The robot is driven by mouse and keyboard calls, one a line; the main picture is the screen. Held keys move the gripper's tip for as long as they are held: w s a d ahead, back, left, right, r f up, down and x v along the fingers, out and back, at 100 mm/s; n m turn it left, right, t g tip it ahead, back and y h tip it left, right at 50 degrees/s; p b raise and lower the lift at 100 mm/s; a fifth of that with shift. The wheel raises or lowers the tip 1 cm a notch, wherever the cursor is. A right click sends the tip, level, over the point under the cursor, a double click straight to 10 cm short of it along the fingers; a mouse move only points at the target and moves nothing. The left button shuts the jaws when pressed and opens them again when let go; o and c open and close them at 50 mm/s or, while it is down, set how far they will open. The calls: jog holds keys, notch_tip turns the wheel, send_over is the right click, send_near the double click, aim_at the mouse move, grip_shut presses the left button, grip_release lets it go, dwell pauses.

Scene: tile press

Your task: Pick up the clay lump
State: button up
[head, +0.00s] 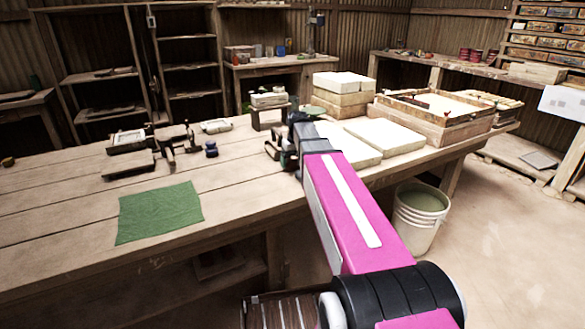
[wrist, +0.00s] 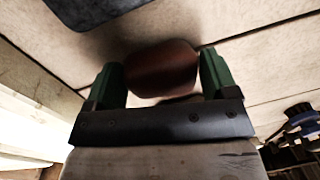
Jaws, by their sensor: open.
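The clay lump (wrist: 163,72) is a smooth reddish-brown rounded block on the wooden workbench (head: 60,198). In the wrist view it lies between the two green fingers of my gripper (wrist: 160,64). The fingers stand apart, one on each side of the lump, and a grip on it does not show. In the head view my gripper (head: 279,152) is low over the middle of the bench, and I cannot make out the lump there.
A green cloth (head: 160,212) lies at the front left of the bench. A dark press-like tool (head: 172,145) and a small blue object (head: 211,149) stand left of my gripper. Pale slabs (head: 385,138) lie to the right. A white bucket (head: 417,222) stands on the floor.

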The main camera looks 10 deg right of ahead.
jog(key=shift+f, duration=0.35)
jog(key=c, duration=0.7)
